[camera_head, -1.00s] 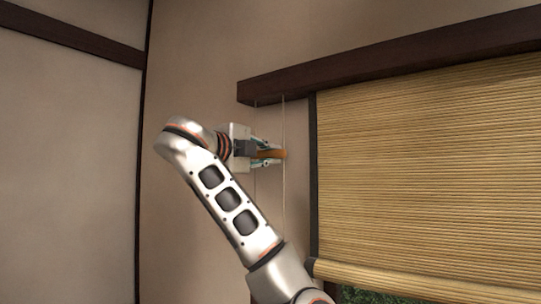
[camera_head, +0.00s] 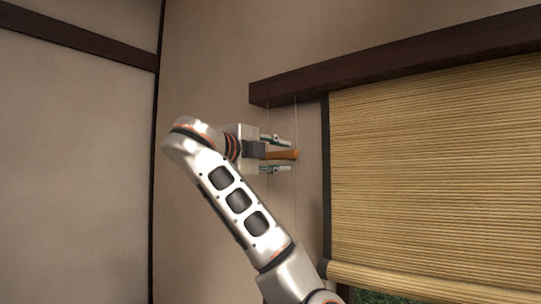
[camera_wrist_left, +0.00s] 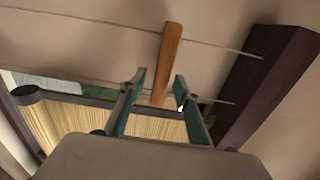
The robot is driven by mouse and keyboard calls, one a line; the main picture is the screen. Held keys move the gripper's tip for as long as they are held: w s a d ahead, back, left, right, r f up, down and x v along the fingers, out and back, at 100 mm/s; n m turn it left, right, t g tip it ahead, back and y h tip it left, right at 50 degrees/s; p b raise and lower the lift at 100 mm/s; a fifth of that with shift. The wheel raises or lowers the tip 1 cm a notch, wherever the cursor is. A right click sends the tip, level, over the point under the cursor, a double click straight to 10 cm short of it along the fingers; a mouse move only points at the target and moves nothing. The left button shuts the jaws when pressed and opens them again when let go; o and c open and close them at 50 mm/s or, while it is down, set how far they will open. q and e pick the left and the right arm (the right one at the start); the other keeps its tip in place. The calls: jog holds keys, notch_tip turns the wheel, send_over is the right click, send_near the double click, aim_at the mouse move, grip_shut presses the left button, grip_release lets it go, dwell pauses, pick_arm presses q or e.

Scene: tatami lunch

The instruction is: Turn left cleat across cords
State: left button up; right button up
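The left cleat (camera_head: 285,155) is an orange-brown wooden bar on the wall beside the blind. It lies roughly level in the head view. In the left wrist view the cleat (camera_wrist_left: 168,55) lies crosswise over the two thin cords (camera_wrist_left: 215,45). The cords (camera_head: 296,205) hang down from the dark beam in the head view. My left gripper (camera_head: 290,155) is open, one finger above and one below the cleat, with gaps showing on both sides. The open fingers also show in the wrist view (camera_wrist_left: 160,77). My right gripper is not in view.
A dark wooden beam (camera_head: 400,56) runs above the cleat. A rolled-slat bamboo blind (camera_head: 430,170) hangs to the right, with a dark post (camera_head: 326,180) at its left edge. Bare wall (camera_head: 215,75) lies to the left.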

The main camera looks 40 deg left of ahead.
aim_at(280, 155)
pick_arm(q)
jog(key=s, duration=0.3)
jog(key=shift+s+d, duration=0.1)
jog(key=shift+s, duration=0.15)
jog(key=s, duration=0.2)
jog(key=shift+s+d, duration=0.2)
jog(key=shift+s, duration=0.15)
dwell(0.4)
